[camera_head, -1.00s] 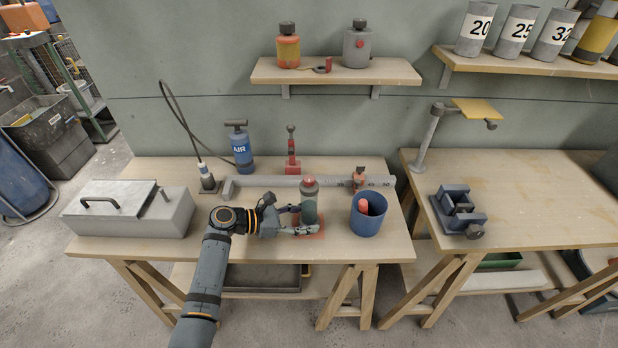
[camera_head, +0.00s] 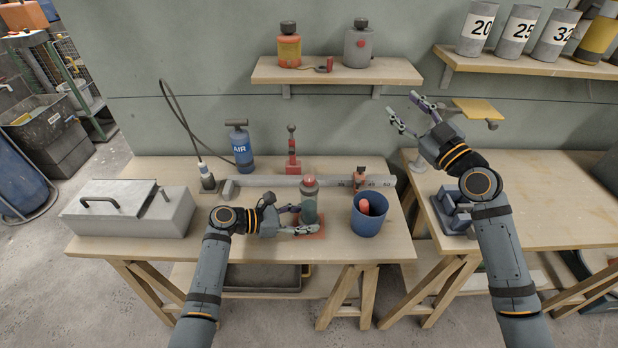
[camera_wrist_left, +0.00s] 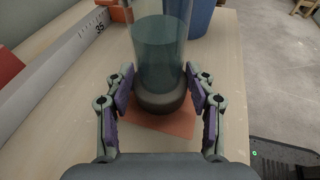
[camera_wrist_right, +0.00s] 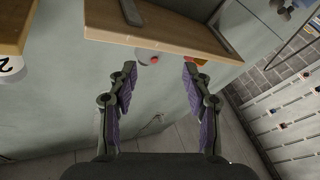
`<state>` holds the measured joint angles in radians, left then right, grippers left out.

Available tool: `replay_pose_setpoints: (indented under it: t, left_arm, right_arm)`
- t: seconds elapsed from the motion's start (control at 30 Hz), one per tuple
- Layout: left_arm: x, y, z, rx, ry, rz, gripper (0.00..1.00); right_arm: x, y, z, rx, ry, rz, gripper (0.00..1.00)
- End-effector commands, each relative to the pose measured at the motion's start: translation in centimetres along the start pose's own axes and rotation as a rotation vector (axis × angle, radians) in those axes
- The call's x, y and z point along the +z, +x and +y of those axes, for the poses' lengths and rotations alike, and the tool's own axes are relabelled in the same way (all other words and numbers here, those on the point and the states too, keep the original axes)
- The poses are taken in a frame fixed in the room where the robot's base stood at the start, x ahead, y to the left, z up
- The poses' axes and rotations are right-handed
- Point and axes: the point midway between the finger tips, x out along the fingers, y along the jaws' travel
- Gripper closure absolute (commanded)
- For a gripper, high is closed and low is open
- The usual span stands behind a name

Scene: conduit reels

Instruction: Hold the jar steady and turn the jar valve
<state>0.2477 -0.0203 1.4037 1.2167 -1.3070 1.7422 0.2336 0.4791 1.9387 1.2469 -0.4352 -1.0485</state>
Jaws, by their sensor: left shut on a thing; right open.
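The jar (camera_head: 308,207) is a dark greenish see-through cylinder with a red valve (camera_head: 309,182) on top. It stands upright on a reddish mat (camera_head: 314,235) on the left bench. My left gripper (camera_head: 297,219) is shut on the jar from the left, low on its body. In the left wrist view the jar (camera_wrist_left: 160,50) stands between the two fingers, its dark base on the mat; its top is cut off. My right gripper (camera_head: 408,107) is open and empty, raised above the gap between the benches, well to the right of the jar. It also shows open in the right wrist view (camera_wrist_right: 158,75).
A blue bin (camera_head: 368,222) with a red thing inside stands just right of the jar. A grey rail (camera_head: 270,187) with size numbers lies behind it. A grey lidded box (camera_head: 130,212) is at left. A wall shelf (camera_head: 335,72) hangs above. A vise (camera_head: 450,212) is on the right bench.

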Motion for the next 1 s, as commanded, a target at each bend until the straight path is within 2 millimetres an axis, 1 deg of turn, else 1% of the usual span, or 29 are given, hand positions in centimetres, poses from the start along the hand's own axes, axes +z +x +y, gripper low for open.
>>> replay_pose_setpoints:
  t: [0.03, 0.07, 0.1, 0.2, 0.3, 0.37, 0.43, 0.53, 0.63, 0.77, 1.0]
  left_arm:
    - [-0.1, 0.0, 0.0, 0.000, -0.001, 0.002, 0.62]
    - [-0.1, 0.0, 0.0, 0.000, -0.001, 0.002, 0.62]
    - [-0.1, 0.0, 0.0, 0.000, -0.001, 0.002, 0.62]
    - [-0.1, 0.0, 0.0, 0.000, -0.001, 0.002, 0.62]
    - [-0.1, 0.0, 0.0, 0.000, -0.001, 0.002, 0.62]
    - [-0.1, 0.0, 0.0, 0.000, -0.001, 0.002, 0.62]
    - [-0.1, 0.0, 0.0, 0.000, -0.001, 0.002, 0.62]
    - [-0.1, 0.0, 0.0, 0.000, -0.001, 0.002, 0.62]
    - [-0.1, 0.0, 0.0, 0.000, -0.001, 0.002, 0.62]
    - [-0.1, 0.0, 0.0, 0.000, -0.001, 0.001, 0.62]
    - [-0.1, 0.0, 0.0, 0.000, 0.000, 0.001, 0.62]
  right_arm:
    - [2.0, -1.3, -4.2, -0.103, 0.093, -0.037, 0.50]
    - [2.8, -2.1, -6.6, -0.163, 0.148, -0.052, 0.50]
    - [3.6, -3.3, -9.4, -0.238, 0.215, -0.068, 0.50]
    - [4.2, -6.3, -15.2, -0.393, 0.357, -0.084, 0.50]
    - [4.0, -8.5, -18.7, -0.494, 0.450, -0.082, 0.50]
    - [3.8, -9.3, -19.8, -0.528, 0.483, -0.078, 0.50]
    - [3.6, -9.8, -20.5, -0.549, 0.500, -0.075, 0.50]
    - [3.5, -9.9, -20.6, -0.555, 0.505, -0.074, 0.50]
    - [3.5, -9.5, -20.7, -0.551, 0.505, -0.072, 0.50]
    - [3.4, -8.1, -21.4, -0.547, 0.506, -0.067, 0.50]
    - [3.0, -4.0, -23.9, -0.549, 0.509, -0.069, 0.50]
